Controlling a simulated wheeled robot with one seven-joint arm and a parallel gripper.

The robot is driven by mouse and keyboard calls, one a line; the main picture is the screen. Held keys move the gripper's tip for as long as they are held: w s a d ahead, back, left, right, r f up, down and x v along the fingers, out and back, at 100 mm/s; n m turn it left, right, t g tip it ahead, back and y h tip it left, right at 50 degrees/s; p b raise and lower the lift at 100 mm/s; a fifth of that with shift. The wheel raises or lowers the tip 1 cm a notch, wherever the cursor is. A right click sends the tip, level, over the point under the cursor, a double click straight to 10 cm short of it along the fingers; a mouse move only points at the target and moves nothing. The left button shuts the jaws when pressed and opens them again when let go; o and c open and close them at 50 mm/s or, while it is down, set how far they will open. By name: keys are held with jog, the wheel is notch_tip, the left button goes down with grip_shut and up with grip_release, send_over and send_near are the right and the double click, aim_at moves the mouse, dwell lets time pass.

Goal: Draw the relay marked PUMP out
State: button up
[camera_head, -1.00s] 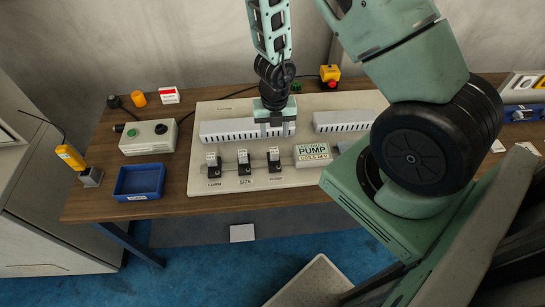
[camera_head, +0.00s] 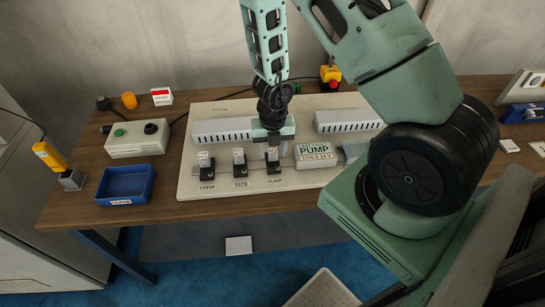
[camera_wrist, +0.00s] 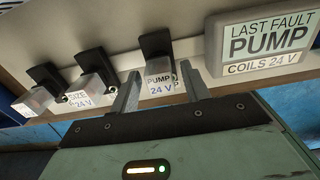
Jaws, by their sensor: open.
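The PUMP relay (camera_wrist: 160,77) is a clear block with a label reading PUMP 24 V, seated in a black socket. In the head view the PUMP relay (camera_head: 273,154) is the rightmost of three in a row, above a PUMP label on the board. My gripper (camera_head: 273,143) is over it, pointing down. In the wrist view my gripper (camera_wrist: 161,90) is open, with one finger on each side of the relay. I cannot tell whether the fingers touch it.
Two other relays, SIZE (camera_head: 240,157) and FORM (camera_head: 206,159), stand to the left. A LAST FAULT PUMP, COILS 24 V plate (camera_head: 315,155) is close on the right. A blue tray (camera_head: 125,184), a control box (camera_head: 137,140) and grey slotted ducts (camera_head: 222,132) are nearby.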

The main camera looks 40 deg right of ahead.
aim_at(273, 149)
jog(key=c, duration=0.9)
jog(key=shift+c, duration=0.2)
jog(key=shift+r, duration=0.3)
jog(key=shift+r+p, duration=3.8)
jog(key=shift+p, duration=0.35)
